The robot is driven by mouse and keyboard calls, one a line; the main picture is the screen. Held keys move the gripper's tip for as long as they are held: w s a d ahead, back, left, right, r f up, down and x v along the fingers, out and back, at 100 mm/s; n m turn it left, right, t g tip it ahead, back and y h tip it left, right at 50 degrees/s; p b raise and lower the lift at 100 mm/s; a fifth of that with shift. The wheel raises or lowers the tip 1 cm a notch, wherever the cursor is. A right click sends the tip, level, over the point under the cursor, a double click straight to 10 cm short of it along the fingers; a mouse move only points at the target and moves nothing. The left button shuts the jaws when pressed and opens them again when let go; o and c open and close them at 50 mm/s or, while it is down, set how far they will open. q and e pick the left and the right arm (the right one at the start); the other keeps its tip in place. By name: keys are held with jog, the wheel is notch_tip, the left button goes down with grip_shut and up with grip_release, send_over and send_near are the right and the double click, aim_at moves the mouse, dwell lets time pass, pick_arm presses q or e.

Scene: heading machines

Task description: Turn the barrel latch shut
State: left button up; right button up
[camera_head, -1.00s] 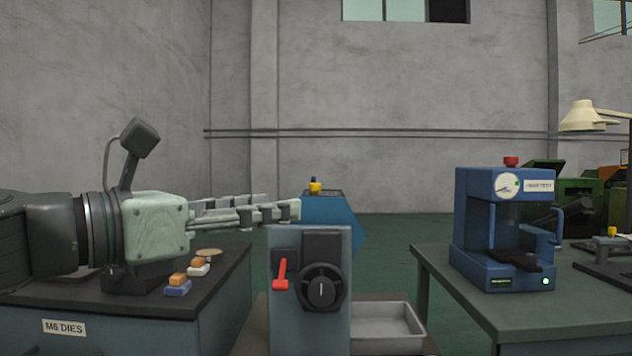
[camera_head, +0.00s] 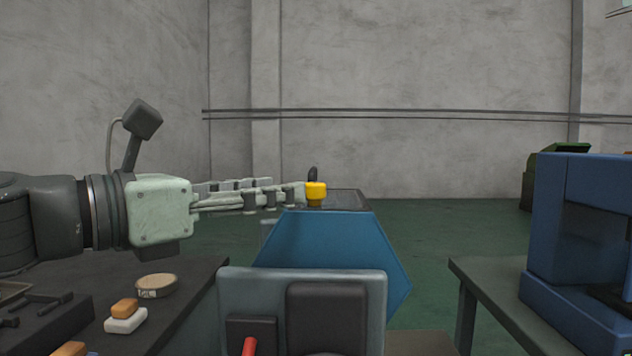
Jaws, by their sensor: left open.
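A grey machine housing (camera_head: 301,275) stands low in the middle. I cannot tell for sure which part is the barrel latch. My left gripper (camera_head: 302,192) comes in from the left, its fingers level, open and empty, above and behind the housing in the picture. Its tips look close to a yellow knob with a black top (camera_head: 316,190), but I cannot tell whether they touch. My right gripper is out of view.
A blue cabinet (camera_head: 335,245) stands behind the housing. A dark bench (camera_head: 190,290) at left holds a round tin (camera_head: 157,286) and small blocks (camera_head: 125,318). A blue machine (camera_head: 575,255) stands on the right bench (camera_head: 500,285). Green floor lies between.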

aim_at(314, 185)
pick_arm(q)
jog(key=x, duration=0.7)
jog(key=shift+d, duration=0.25)
jog(key=shift+c, duration=0.4)
grip_shut()
